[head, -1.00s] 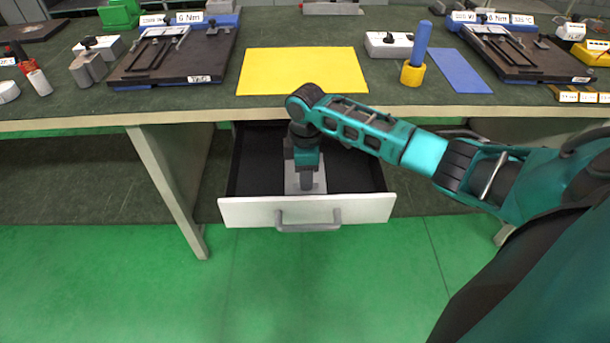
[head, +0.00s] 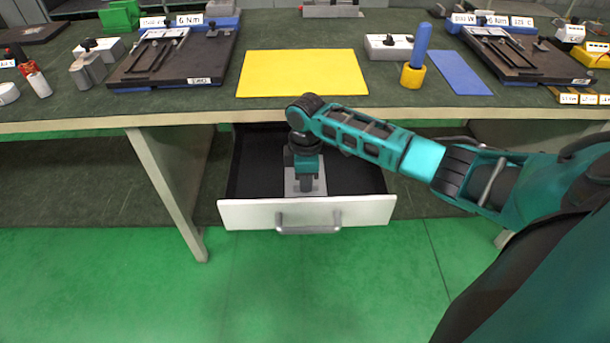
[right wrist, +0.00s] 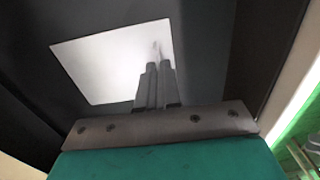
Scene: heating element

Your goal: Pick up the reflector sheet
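The reflector sheet (head: 290,187) is a pale, shiny flat sheet lying in the open drawer under the bench. It also shows in the right wrist view (right wrist: 98,62) as a bright square on the dark drawer floor. My right gripper (head: 306,189) points down into the drawer over the sheet. In the right wrist view its two fingers (right wrist: 157,68) are side by side, with their tips at the sheet and a faint reflection beyond them. I see nothing held between them; whether the tips touch the sheet is unclear. My left gripper is not in view.
The drawer (head: 245,213) is pulled out, with a grey handle and dark lining; its walls surround my right gripper. The bench edge is just above. On the bench are a yellow mat (head: 300,72), a blue strip (head: 460,73) and a blue cylinder in a yellow holder (head: 411,76).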

